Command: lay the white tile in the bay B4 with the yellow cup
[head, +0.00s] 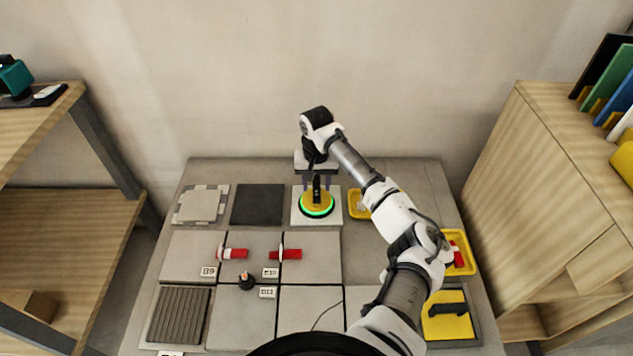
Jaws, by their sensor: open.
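The white tile (298,220) lies at the back middle of the table. The yellow cup (317,210), with a black upright handle and a glowing green ring round its base, sits upright on that tile. My gripper (317,184) is above the cup, its fingers pointing down on either side of the handle. The jaws are open; whether they touch the handle is too small to tell. Small labels stand on the tiled area, one by the left red piece (208,271) and others nearer the front. None reads clearly as B4, so I cannot pick out that bay.
Red pieces (232,253) (288,254) lie across joints between grey tiles. A small black piece (246,282) stands nearby. A dark tile (257,204) lies left of the white one. Shelving flanks the table.

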